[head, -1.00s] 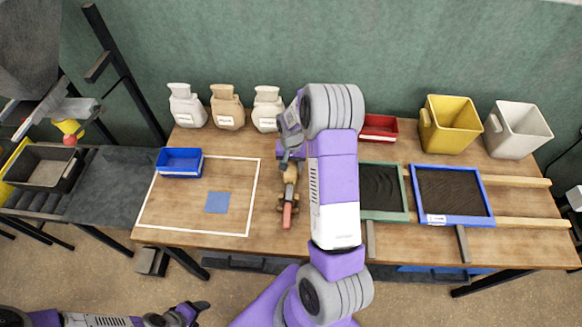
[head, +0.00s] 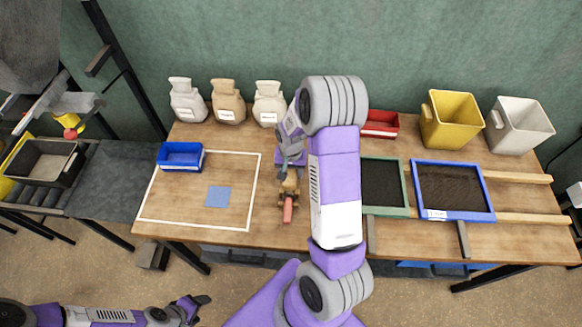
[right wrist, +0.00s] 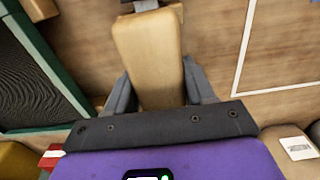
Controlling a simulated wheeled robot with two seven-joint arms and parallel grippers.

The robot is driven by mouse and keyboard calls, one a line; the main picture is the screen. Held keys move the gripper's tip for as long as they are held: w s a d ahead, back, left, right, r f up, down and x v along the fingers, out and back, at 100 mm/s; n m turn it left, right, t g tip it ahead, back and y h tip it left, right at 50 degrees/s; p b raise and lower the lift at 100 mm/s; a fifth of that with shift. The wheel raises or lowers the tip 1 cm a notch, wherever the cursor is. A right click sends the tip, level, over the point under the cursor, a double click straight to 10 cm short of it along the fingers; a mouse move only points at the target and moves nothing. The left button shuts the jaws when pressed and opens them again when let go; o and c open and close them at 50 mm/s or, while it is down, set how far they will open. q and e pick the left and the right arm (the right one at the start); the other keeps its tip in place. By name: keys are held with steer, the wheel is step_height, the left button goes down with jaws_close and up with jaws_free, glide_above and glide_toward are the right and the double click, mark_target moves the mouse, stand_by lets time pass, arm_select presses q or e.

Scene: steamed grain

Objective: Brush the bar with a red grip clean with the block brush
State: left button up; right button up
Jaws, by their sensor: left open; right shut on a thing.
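The bar with a red grip (head: 288,210) lies at the middle of the table, its red end toward the front edge. Dark supports show at its sides. My right gripper (head: 290,176) is above the bar's far part and shut on the tan block brush (head: 289,187). In the right wrist view the brush (right wrist: 148,55) sits between the two grey fingers and reaches away from the palm. The brush and my arm hide much of the bar, and I cannot tell whether the bristles touch it. My left gripper (head: 201,303) is open and empty, off the table at the lower left.
A blue tray (head: 181,166) and a blue square (head: 218,197) lie left, by a white outline. Three sacks stand behind. A red tray (head: 381,132), a green-framed screen (head: 406,190), a blue-framed screen (head: 491,205), and yellow (head: 450,122) and white (head: 520,128) bins are right.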

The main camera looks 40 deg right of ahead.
steer(key=shift+w+d+r, duration=0.1)
steer(key=shift+w+d, duration=1.45)
steer(key=shift+d, duration=0.25)
steer(key=shift+s+a+f, duration=0.15)
steer(key=shift+s+a, duration=0.75)
steer(key=shift+a, duration=0.1)
steer(key=shift+s+a+f, duration=0.1)
steer(key=shift+s+a, duration=0.75)
steer(key=shift+a, duration=0.1)
step_height(320, 180, up, 8)
steer(key=p, duration=0.6)
steer(key=shift+w+d+r, duration=0.1)
